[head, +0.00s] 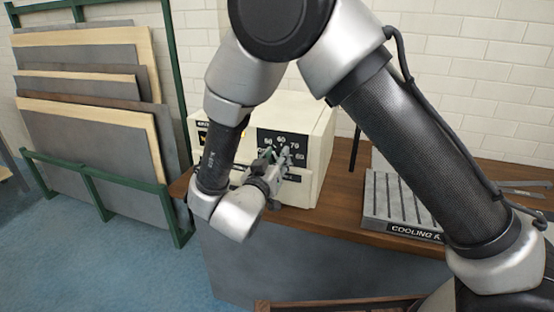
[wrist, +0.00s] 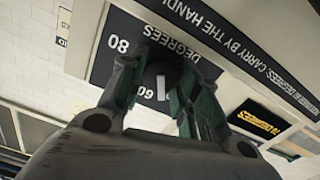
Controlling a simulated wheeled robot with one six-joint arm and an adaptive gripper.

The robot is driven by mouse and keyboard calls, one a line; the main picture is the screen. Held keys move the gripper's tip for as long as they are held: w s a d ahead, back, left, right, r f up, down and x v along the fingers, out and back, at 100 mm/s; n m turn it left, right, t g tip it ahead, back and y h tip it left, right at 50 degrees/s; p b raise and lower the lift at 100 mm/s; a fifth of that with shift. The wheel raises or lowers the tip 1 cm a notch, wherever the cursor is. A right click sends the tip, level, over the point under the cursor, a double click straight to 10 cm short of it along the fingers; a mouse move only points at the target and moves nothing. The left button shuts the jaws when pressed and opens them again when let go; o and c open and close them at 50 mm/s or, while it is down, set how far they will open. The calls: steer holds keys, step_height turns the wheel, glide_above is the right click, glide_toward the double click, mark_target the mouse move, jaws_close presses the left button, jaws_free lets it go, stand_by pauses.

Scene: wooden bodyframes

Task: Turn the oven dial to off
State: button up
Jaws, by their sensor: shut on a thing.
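The oven (head: 318,150) is a cream box on the wooden bench. Its black dial panel (head: 270,137) carries 50, 60, 70 and 80 and an OFF label that is partly covered. My gripper (head: 276,156) is at the panel from the front. In the wrist view, my green-padded fingertips (wrist: 160,88) are shut on the dial (wrist: 158,72), a dark round knob with a white mark. That view is roughly upside down, and the mark lies close to the 60 label. The fingers hide part of the knob and some labels.
A grey slotted cooling rack (head: 398,203) stands on the bench (head: 340,210) to the right of the oven. Metal tools (head: 525,190) lie farther right. A green frame (head: 178,110) holding stacked boards stands at left. Blue floor is clear in front of it.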

steer(key=shift+n, duration=1.2)
steer(key=o, duration=1)
